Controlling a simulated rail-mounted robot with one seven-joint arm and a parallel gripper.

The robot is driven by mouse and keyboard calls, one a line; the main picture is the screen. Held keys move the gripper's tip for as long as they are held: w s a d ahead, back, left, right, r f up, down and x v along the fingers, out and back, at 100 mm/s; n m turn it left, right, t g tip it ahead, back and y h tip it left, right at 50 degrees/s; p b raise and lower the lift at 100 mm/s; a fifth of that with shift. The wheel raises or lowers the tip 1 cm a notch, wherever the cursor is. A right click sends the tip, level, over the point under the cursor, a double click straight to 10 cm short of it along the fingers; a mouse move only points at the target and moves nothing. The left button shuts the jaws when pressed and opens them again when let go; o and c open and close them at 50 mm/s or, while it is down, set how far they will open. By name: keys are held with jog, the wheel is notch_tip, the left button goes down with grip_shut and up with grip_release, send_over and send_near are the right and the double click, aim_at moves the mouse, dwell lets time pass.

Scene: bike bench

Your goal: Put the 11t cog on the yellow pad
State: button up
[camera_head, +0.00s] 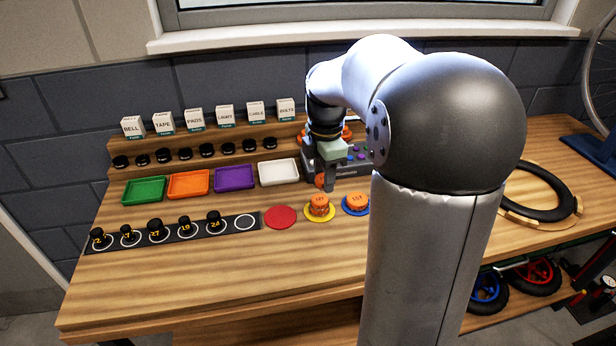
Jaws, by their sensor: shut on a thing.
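My gripper (328,180) points down in front of the grey box at the back of the bench. It is shut on a small orange piece (319,181), which shows only partly beside the fingers; I cannot read any label on it. The yellow pad (320,219) lies in front of the gripper and bears an orange cog (319,203) with a dark label too small to read surely. A similar orange cog (355,199) sits on the blue pad (347,211), partly beside my arm. Which one is the 11t cog I cannot tell.
The red pad (280,217) is empty. A dark strip (178,230) with several black numbered pieces lies left of it. Green, orange, purple and white trays (279,173) stand behind. The grey box (352,168) is close to my gripper. The front bench is clear.

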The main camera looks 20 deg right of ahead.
send_over(320, 199)
notch_tip(320, 199, down, 4)
jog(key=shift+s+a+f, duration=0.1)
jog(key=shift+f, duration=1.75)
jog(key=shift+f, duration=0.15)
jog(key=o, duration=1)
jog(key=shift+c, duration=0.2)
